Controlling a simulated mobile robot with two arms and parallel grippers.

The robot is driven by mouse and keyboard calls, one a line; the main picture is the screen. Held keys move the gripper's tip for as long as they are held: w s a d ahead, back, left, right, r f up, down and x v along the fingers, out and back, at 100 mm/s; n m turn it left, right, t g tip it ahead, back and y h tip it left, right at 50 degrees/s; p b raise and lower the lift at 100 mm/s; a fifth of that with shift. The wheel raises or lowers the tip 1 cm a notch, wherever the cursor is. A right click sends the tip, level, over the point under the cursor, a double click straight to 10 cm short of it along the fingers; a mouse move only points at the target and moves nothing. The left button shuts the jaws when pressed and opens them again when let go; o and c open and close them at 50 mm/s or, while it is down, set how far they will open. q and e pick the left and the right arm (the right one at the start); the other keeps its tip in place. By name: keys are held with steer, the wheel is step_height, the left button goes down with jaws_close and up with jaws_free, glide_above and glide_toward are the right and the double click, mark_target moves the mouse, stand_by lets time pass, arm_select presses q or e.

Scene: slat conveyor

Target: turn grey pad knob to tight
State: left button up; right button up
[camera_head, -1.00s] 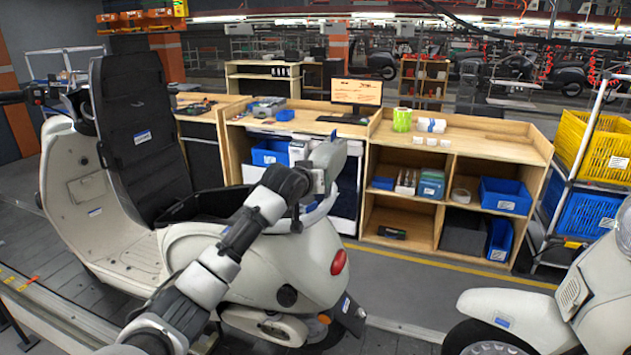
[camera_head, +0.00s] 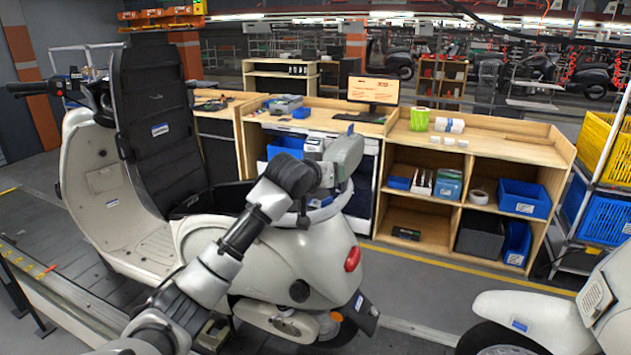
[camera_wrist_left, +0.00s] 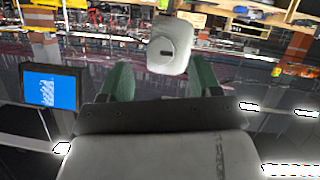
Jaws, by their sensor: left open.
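My left gripper (camera_wrist_left: 159,68) is open in the left wrist view, with two green fingers apart. A pale grey rounded block with a dark slot (camera_wrist_left: 168,45) shows between and beyond the fingertips. I cannot tell whether it is the pad knob, and no contact is visible. In the head view, my left gripper (camera_head: 346,152) is over the rear of a cream scooter (camera_head: 325,262); its fingers are hard to make out. The scooter's black seat (camera_head: 160,120) stands raised. No grey pad knob can be made out there. My right gripper is out of view.
A wooden shelf unit (camera_head: 500,148) with blue bins stands behind the scooter. A second scooter (camera_head: 540,318) is at the lower right. A rack with yellow and blue crates (camera_head: 600,135) stands at the right. A blue-screened panel (camera_wrist_left: 52,90) shows in the wrist view.

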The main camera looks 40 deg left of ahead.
arm_select(q)
steer(key=a+b+v, duration=0.1)
steer(key=b+v, duration=0.1)
steer(key=v, duration=0.4)
steer(key=shift+s+d, duration=0.4)
steer(key=shift+d, duration=0.1)
steer(key=shift+r, duration=0.1)
